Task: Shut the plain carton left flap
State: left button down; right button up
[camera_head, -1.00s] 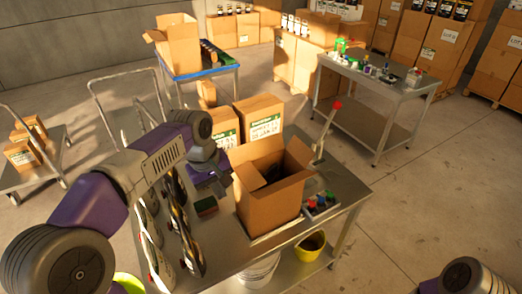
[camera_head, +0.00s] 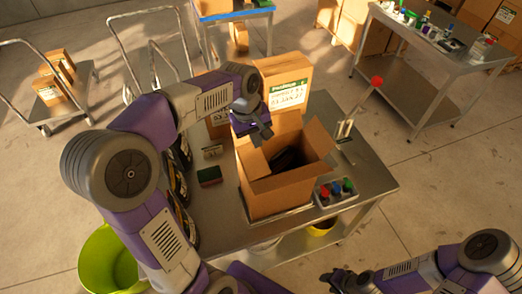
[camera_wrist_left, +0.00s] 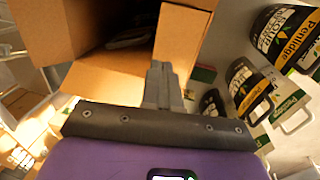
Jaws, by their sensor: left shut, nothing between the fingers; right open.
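The plain carton (camera_head: 275,198) stands open on the steel table, with dark contents inside. Its left flap (camera_head: 252,158) tilts partly inward over the opening; the right flap (camera_head: 319,138) stands up. My left gripper (camera_head: 262,134) is shut and empty, above the carton's back left corner. In the left wrist view my left gripper (camera_wrist_left: 161,78) points at the open carton (camera_wrist_left: 52,28), its shut fingertips close beside a raised flap (camera_wrist_left: 181,35); I cannot tell if they touch. My right gripper (camera_head: 337,281) is open and empty at the bottom, away from the carton.
Labelled cartons (camera_head: 287,85) stand behind the plain carton. Dark labelled tubs (camera_wrist_left: 280,38) line the table's left side, near a green-and-dark sponge (camera_head: 209,176).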

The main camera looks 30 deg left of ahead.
aim_at(262, 158)
pick_arm(q)
jog(key=f, duration=0.5)
jog(key=shift+w+d+f, duration=0.3)
jog(key=shift+w+f, duration=0.25)
jog(key=shift+f, duration=0.25)
jog(key=shift+s, duration=0.1)
